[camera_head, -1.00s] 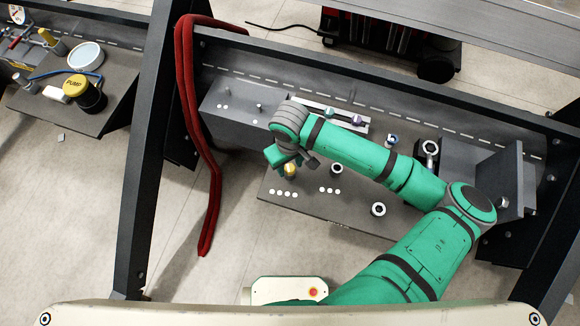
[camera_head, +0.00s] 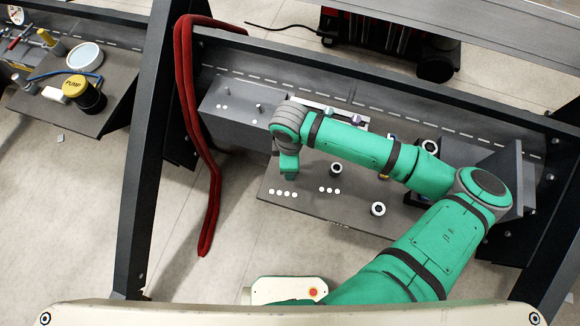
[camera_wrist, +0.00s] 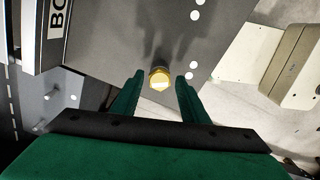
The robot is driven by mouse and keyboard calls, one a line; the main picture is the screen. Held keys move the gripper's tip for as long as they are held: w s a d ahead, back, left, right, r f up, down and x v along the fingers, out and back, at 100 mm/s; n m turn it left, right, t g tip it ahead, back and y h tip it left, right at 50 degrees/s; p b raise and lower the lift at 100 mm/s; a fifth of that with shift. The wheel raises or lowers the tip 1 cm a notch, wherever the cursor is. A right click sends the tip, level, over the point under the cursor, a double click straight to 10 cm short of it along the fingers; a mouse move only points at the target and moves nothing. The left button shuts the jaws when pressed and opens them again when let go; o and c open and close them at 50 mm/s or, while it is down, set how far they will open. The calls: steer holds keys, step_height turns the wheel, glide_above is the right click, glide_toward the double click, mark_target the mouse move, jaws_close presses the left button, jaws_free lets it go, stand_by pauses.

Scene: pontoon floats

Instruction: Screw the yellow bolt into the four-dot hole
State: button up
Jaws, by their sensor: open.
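The yellow bolt (camera_wrist: 159,79) shows its hex head in the wrist view, centred between my fingertips. It stands on the dark plate (camera_head: 330,222) beside the row of four white dots (camera_head: 284,193); the hole under it is hidden. My gripper (camera_head: 289,176) points down over that spot and covers the bolt in the head view. In the wrist view my gripper (camera_wrist: 158,82) is open, with one green finger on each side of the bolt and gaps showing. White dots also show beside the right finger.
A collared hole (camera_head: 336,169) stands above three dots, and another collar (camera_head: 378,209) lies to its right. A grey box (camera_head: 232,100) with small posts is behind. A red hose (camera_head: 208,190) hangs over the frame at left.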

steer(key=shift+a+n, duration=0.1)
steer(key=shift+n, duration=1.2)
steer(key=shift+c, duration=0.3)
steer(key=c, duration=0.8)
steer(key=m, duration=0.2)
steer(key=shift+m, duration=0.4)
steer(key=m, duration=0.5)
steer(key=shift+w, duration=0.1)
steer(key=m, duration=0.4)
steer(key=shift+w+d, duration=0.15)
steer(key=shift+d, duration=0.05)
steer(key=shift+m, duration=0.3)
